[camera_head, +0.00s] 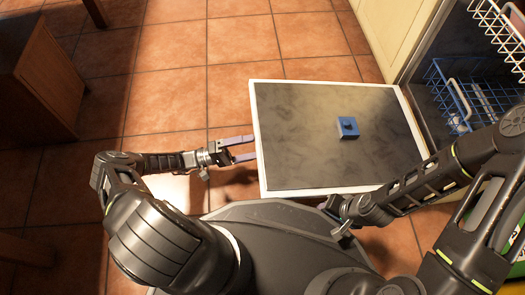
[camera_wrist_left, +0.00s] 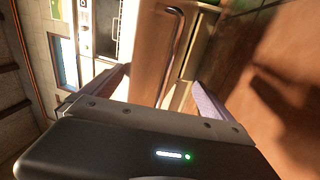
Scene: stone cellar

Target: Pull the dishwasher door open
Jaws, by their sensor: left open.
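The dishwasher door (camera_head: 300,125) lies folded down, about level, in the head view. It has a dark inner face, a white rim and a blue dispenser block (camera_head: 347,127). It joins the dishwasher (camera_head: 430,105) on the right. My left gripper (camera_head: 246,149) is open at the door's left edge; its fingers point at the rim, and I cannot tell if they touch. The left wrist view shows the fingers (camera_wrist_left: 160,95) apart, with a bar handle (camera_wrist_left: 172,50) beyond them. My right gripper (camera_head: 346,229) is by the door's near edge, its jaws unclear.
Inside the dishwasher are a blue rack (camera_head: 455,100) and a white upper rack (camera_head: 505,35). A wooden cabinet (camera_head: 45,85) stands at the upper left. The tiled floor (camera_head: 190,65) left of and beyond the door is clear.

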